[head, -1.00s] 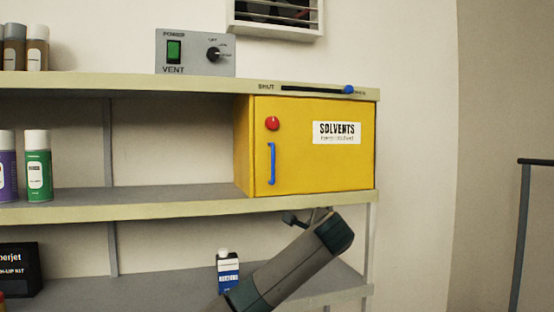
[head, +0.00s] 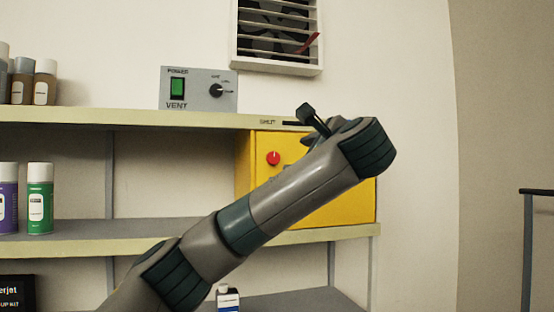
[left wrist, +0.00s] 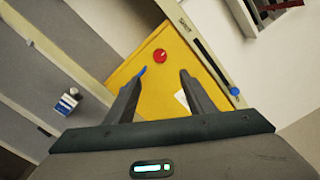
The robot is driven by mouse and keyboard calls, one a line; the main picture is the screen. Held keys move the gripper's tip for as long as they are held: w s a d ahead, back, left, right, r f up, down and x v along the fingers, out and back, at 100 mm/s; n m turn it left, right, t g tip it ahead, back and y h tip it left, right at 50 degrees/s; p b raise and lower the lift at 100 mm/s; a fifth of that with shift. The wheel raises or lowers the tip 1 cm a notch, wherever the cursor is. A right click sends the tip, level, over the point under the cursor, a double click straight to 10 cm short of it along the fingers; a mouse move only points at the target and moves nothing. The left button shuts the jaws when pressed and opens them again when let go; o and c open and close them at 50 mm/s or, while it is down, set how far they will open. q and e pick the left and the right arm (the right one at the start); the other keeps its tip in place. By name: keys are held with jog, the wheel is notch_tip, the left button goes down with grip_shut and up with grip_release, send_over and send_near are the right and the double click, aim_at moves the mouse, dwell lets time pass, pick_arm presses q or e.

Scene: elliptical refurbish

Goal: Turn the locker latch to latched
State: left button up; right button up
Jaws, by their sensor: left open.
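The yellow solvents locker (head: 340,208) sits on the middle shelf, its door closed. Its round red latch knob (head: 273,158) is on the left part of the door, with a small light mark near its top. In the left wrist view, the red knob (left wrist: 160,56) lies beyond and between the fingertips, with the blue door handle (left wrist: 141,72) by the left finger. My left gripper (left wrist: 162,74) is open and empty, apart from the knob. In the head view, my left gripper (head: 311,122) is near the locker's top; my arm hides the handle and most of the label.
Above the locker is a shelf edge with a slider slot; its blue slider (left wrist: 234,91) shows in the wrist view. A grey vent box (head: 199,89) stands on the top shelf. Spray cans (head: 40,198) stand left. A carton (head: 228,298) is below.

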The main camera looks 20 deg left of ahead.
pick_arm(q)
jog(key=shift+a+r, duration=0.1)
jog(key=p, duration=1)
send_near(275, 158)
jog(key=x, duration=0.6)
jog(key=shift+w+a+r, duration=0.15)
jog(key=shift+w+a, duration=0.4)
jog(key=shift+w, duration=0.25)
jog(key=c, duration=1.1)
